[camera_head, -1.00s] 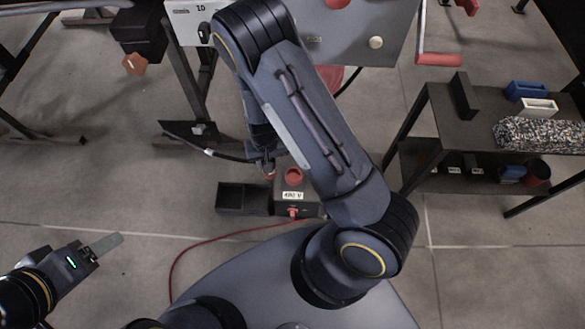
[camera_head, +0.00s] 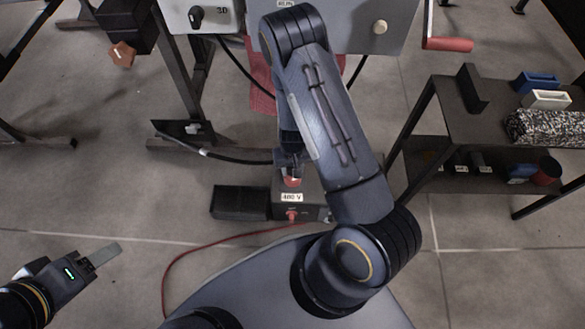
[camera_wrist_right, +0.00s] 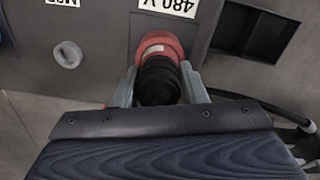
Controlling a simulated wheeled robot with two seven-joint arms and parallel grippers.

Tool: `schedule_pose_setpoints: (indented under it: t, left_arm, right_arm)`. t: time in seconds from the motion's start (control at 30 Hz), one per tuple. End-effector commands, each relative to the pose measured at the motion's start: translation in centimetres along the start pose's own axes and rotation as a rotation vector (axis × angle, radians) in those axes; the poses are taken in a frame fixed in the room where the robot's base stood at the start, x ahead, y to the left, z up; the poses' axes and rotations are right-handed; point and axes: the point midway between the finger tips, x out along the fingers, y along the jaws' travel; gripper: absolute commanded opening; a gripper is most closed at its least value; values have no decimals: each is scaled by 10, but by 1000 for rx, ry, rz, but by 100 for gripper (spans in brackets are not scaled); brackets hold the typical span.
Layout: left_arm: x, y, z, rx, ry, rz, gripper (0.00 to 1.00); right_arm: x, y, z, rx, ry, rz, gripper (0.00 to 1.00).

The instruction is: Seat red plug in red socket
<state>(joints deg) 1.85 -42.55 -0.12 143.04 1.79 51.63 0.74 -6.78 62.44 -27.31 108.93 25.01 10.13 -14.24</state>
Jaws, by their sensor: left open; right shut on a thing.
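The dark box (camera_head: 312,207) with a "480 V" label stands on the floor and bears the red socket on its top. My right gripper (camera_head: 290,166) reaches down over it and is shut on the plug, whose black ribbed body (camera_wrist_right: 158,82) shows between the fingers in the right wrist view. A red ring (camera_wrist_right: 158,42) lies directly at the plug's front end. I cannot tell how much of the red is plug or socket, nor how deep the plug sits. My left gripper (camera_head: 101,258) is open and empty at the lower left, far from the box.
A black open bin (camera_head: 238,203) adjoins the box on the left. The plug's black cable (camera_head: 235,157) runs left. A red cable (camera_head: 200,252) lies on the floor. A shelf cart (camera_head: 440,115) stands right; a grey panel (camera_head: 365,30) is behind.

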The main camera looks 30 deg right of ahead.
Motion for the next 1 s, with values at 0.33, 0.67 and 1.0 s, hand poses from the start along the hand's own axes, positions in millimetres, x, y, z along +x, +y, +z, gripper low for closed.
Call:
schedule_pose_setpoints:
  t: [0.33,0.67,1.0]
  left_arm:
    - [-1,0,0,0,0,0,60]
    - [-5,2,-3,0,0,0,60]
    - [-31,14,-16,0,0,0,60]
  right_arm:
    - [-1,0,0,0,1,0,60]
    - [-12,0,-1,0,2,0,60]
    - [-82,-1,-1,-2,4,-1,60]
